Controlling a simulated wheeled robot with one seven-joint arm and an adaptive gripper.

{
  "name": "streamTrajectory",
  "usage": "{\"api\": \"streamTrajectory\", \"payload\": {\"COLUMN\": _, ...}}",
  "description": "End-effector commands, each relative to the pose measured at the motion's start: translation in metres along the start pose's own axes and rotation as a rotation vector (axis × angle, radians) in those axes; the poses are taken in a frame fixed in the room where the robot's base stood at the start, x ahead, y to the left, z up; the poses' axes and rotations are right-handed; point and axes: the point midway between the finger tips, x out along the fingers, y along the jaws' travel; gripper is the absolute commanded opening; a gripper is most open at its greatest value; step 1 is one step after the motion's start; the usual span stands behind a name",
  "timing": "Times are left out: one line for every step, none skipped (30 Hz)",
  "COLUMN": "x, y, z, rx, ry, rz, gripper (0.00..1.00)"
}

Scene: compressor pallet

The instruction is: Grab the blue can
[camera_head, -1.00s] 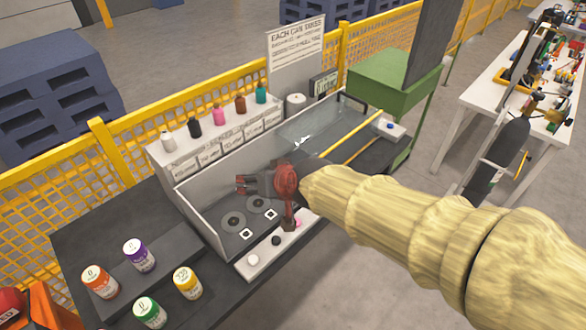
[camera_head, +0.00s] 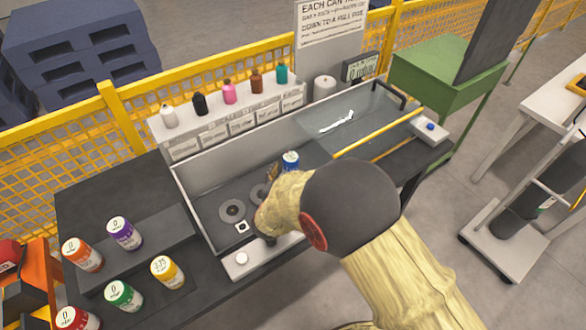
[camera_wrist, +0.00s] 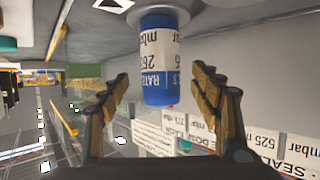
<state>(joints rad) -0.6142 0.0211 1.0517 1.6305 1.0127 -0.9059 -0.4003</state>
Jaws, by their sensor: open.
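The blue can (camera_head: 290,161) shows in the head view inside the grey tray-like station, with its lower part hidden behind my arm. In the wrist view the blue can (camera_wrist: 160,60) has a white label with black print and appears upside down, its base on a round grey disc. My gripper (camera_wrist: 160,97) is open, with one brown-padded finger on each side of the can's blue end. I see a gap between the fingers and the can. In the head view my gripper is mostly hidden behind my arm.
The station's grey wall (camera_head: 205,175) and a shelf with several small bottles (camera_head: 200,104) stand behind the can. A clear panel (camera_head: 345,122) and yellow bar (camera_head: 378,132) lie to the right. Orange (camera_head: 82,254), purple (camera_head: 124,233), green (camera_head: 123,296) and yellow (camera_head: 167,272) cans stand at left.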

Motion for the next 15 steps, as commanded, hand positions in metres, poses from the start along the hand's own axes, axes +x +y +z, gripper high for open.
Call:
{"api": "streamTrajectory", "payload": {"x": 0.005, "y": 0.0, "z": 0.002, "rx": 0.0, "ry": -0.001, "rz": 0.0, "gripper": 0.64}}
{"api": "streamTrajectory", "payload": {"x": 0.009, "y": 0.0, "z": 0.002, "rx": 0.0, "ry": -0.001, "rz": 0.0, "gripper": 0.64}}
{"api": "streamTrajectory", "payload": {"x": 0.014, "y": 0.0, "z": 0.002, "rx": 0.0, "ry": 0.0, "rz": 0.001, "gripper": 0.64}}
{"api": "streamTrajectory", "payload": {"x": 0.018, "y": 0.001, "z": 0.002, "rx": 0.0, "ry": 0.0, "rz": 0.001, "gripper": 0.64}}
{"api": "streamTrajectory", "payload": {"x": 0.023, "y": 0.001, "z": 0.003, "rx": 0.0, "ry": 0.0, "rz": 0.002, "gripper": 0.64}}
{"api": "streamTrajectory", "payload": {"x": 0.029, "y": 0.0, "z": 0.003, "rx": 0.001, "ry": 0.0, "rz": 0.001, "gripper": 0.64}}
{"api": "streamTrajectory", "payload": {"x": 0.034, "y": 0.0, "z": 0.003, "rx": 0.001, "ry": -0.001, "rz": 0.001, "gripper": 0.64}}
{"api": "streamTrajectory", "payload": {"x": 0.038, "y": 0.0, "z": 0.003, "rx": 0.001, "ry": -0.001, "rz": 0.001, "gripper": 0.64}}
{"api": "streamTrajectory", "payload": {"x": 0.043, "y": 0.0, "z": 0.002, "rx": 0.001, "ry": -0.001, "rz": 0.001, "gripper": 0.64}}
{"api": "streamTrajectory", "payload": {"x": 0.046, "y": 0.0, "z": 0.002, "rx": 0.0, "ry": -0.001, "rz": 0.001, "gripper": 0.64}}
{"api": "streamTrajectory", "payload": {"x": 0.048, "y": 0.0, "z": 0.002, "rx": 0.0, "ry": -0.001, "rz": 0.0, "gripper": 0.64}}
{"api": "streamTrajectory", "payload": {"x": 0.051, "y": -0.001, "z": 0.002, "rx": -0.001, "ry": -0.001, "rz": -0.001, "gripper": 0.64}}
{"api": "streamTrajectory", "payload": {"x": 0.052, "y": -0.001, "z": 0.001, "rx": -0.001, "ry": -0.001, "rz": -0.001, "gripper": 0.64}}
{"api": "streamTrajectory", "payload": {"x": 0.053, "y": -0.001, "z": 0.001, "rx": -0.001, "ry": -0.001, "rz": -0.001, "gripper": 0.64}}
{"api": "streamTrajectory", "payload": {"x": 0.053, "y": -0.001, "z": 0.0, "rx": -0.001, "ry": -0.001, "rz": -0.002, "gripper": 0.64}}
